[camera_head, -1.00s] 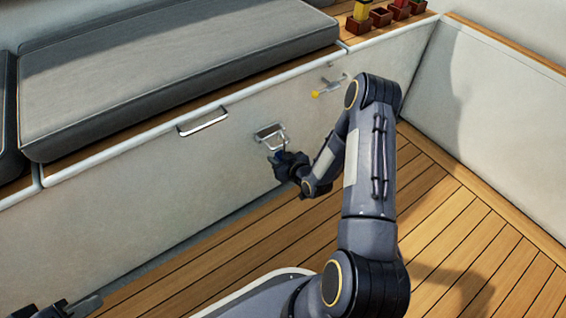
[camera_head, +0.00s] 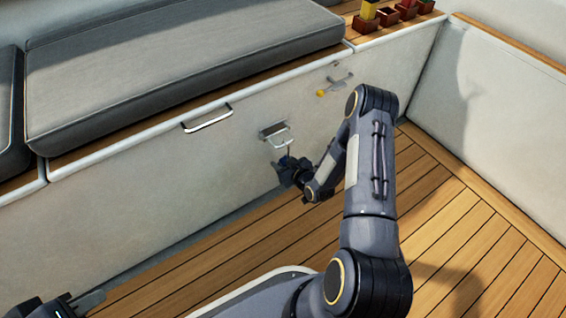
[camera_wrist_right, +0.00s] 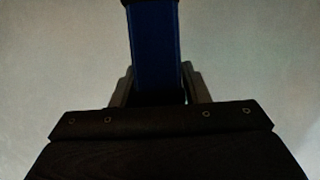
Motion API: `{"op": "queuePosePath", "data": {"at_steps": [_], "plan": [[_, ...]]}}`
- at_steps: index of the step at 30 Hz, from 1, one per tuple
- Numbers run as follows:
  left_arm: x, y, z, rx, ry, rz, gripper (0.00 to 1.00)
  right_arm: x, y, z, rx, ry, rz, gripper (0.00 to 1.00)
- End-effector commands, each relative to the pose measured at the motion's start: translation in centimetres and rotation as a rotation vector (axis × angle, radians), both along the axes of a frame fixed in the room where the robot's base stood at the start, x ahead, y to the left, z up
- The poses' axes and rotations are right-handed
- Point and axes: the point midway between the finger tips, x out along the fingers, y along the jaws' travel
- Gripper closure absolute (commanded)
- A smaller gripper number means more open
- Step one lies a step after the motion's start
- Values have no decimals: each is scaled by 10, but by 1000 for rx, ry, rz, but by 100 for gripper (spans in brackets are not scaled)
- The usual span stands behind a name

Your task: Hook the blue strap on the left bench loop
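The blue strap (camera_wrist_right: 155,45) fills the upper middle of the right wrist view and runs down between the two fingers of my right gripper (camera_head: 285,162). The fingers are shut on it; its far end is cut off by the top edge. In the head view my right gripper is just below a metal loop (camera_head: 281,142) on a bracket on the bench front. A thin dark piece shows between gripper and loop; I cannot tell whether the strap is on the loop. My left gripper (camera_head: 82,301) is partly cut off at the bottom left.
A handle (camera_head: 207,118) is on the bench front to the left. A bracket (camera_head: 340,82) with a yellow-ended piece (camera_head: 321,93) is to the right. A grey cushion (camera_head: 180,70) lies on the bench. Small red boxes (camera_head: 388,16) stand at the back. The wooden floor (camera_head: 470,210) is clear.

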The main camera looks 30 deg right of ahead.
Motion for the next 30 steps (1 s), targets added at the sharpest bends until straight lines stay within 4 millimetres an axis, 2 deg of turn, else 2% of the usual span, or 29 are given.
{"op": "queuePosePath", "data": {"at_steps": [1, 3, 13, 24, 30], "plan": [[0, 0, 0, 0, 0, 0, 70, 0, 0, 0, 0, 0, 0, 52], [0, 0, 0, 0, 0, 0, 70, 0, 0, 0, 0, 0, 0, 43], [0, 0, 2, 0, 0, 0, 70, -4, 0, 1, 1, 4, 0, 42], [0, 0, 28, 0, 0, 0, 70, -57, -5, 25, 0, 4, -1, 42], [0, 0, 32, 0, 0, 0, 70, -71, -5, 30, 1, 1, 0, 42]]}}
